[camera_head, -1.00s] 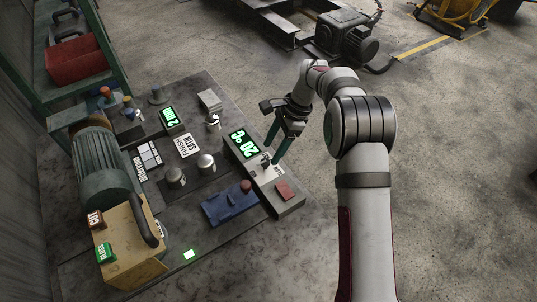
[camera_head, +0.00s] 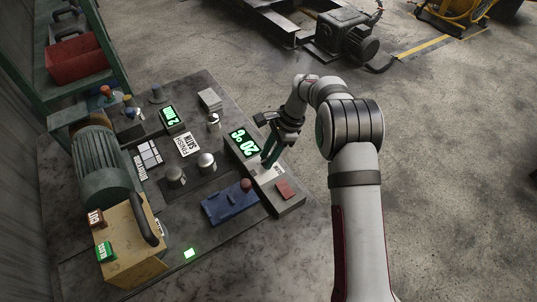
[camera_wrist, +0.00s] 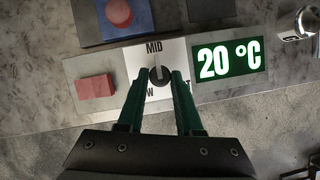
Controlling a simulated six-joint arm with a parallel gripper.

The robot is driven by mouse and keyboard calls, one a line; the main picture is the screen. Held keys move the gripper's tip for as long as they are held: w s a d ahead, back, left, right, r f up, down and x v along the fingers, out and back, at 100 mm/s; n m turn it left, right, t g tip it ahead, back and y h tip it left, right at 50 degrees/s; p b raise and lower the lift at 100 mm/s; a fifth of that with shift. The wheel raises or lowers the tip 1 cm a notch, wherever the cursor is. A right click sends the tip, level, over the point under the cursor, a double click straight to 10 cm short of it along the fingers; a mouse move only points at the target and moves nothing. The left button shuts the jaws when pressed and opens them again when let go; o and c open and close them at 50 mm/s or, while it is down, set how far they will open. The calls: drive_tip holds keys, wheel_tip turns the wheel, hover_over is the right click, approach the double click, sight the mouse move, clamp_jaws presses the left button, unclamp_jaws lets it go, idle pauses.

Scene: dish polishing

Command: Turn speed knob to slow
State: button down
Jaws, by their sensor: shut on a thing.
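The speed knob (camera_wrist: 159,76) is a small round dark knob with a lighter pointer bar, on a white dial plate (camera_wrist: 140,58) in the wrist view. The plate reads MID at the top, and partly covered letters, a W at lower left and a T at lower right, show beside my fingers. The pointer bar lies roughly along the line toward MID. My gripper (camera_wrist: 160,78) has its two green fingers on either side of the knob, shut on it. In the head view, my gripper (camera_head: 268,162) is at the control box, and its fingers hide the knob.
A green 20 °C display (camera_wrist: 230,60) and a red block (camera_wrist: 97,88) flank the dial on the same box. A blue base with a red button (camera_head: 246,185) stands to the left. Metal pots (camera_head: 206,161) and a motor (camera_head: 101,165) stand farther left.

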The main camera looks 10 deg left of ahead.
drive_tip(key=shift+n, duration=0.3)
drive_tip(key=n, duration=0.2)
drive_tip(key=n+g+h, duration=0.1)
drive_tip(key=n, duration=0.2)
drive_tip(key=shift+w+a+g+h, duration=0.15)
drive_tip(key=shift+w+g+h, duration=0.05)
drive_tip(key=shift+g+h, duration=0.1)
drive_tip(key=n+h, duration=0.1)
drive_tip(key=n, duration=0.2)
drive_tip(key=n+h, duration=0.1)
drive_tip(key=n, duration=0.2)
drive_tip(key=shift+a+g, duration=0.15)
drive_tip(key=shift+g, duration=0.15)
drive_tip(key=shift+n, duration=0.3)
drive_tip(key=c, duration=0.6)
unclamp_jaws()
